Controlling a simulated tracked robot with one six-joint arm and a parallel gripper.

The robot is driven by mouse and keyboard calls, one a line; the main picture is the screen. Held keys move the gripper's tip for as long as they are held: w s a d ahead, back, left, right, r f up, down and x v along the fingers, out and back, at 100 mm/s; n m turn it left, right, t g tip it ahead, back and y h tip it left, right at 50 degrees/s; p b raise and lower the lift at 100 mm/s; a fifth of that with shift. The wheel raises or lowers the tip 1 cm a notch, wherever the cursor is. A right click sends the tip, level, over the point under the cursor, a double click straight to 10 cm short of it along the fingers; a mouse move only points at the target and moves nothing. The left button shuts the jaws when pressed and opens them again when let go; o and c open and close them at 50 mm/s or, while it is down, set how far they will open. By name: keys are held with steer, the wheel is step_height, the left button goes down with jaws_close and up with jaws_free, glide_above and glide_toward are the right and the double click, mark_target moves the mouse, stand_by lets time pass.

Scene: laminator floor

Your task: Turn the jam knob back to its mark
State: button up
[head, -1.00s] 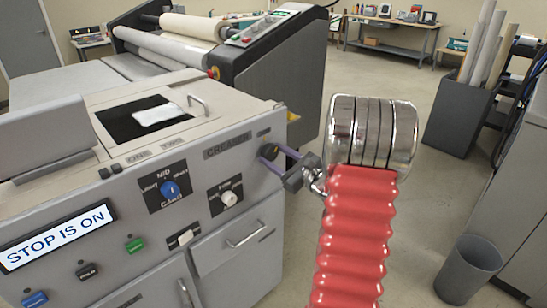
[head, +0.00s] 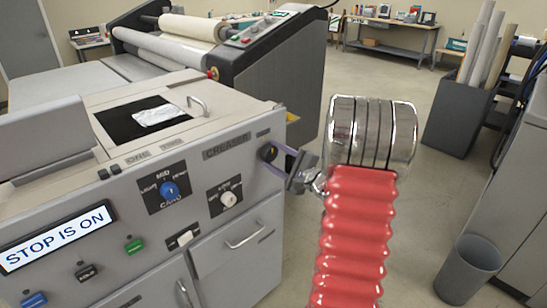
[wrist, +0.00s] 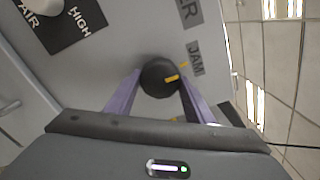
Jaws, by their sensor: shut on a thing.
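The jam knob (wrist: 157,82) is a round black knob with a yellow pointer line, beside the label JAM in the wrist view. A small yellow mark shows on the panel near its rim, a little apart from the pointer line. My gripper (wrist: 155,90) has its two purple fingers on either side of the knob, shut on it. In the head view the knob (head: 268,153) is at the right end of the creaser's front panel, partly covered by my gripper (head: 274,154).
A drawer handle (head: 246,236) sticks out below. A grey bin (head: 468,268) stands on the floor at right.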

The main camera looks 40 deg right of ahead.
steer(key=shift+a+f, duration=0.1)
stand_by(0.3)
steer(key=o, duration=1)
steer(key=s, duration=1.3)
steer(key=shift+s+d, duration=0.25)
steer(key=shift+s, duration=0.15)
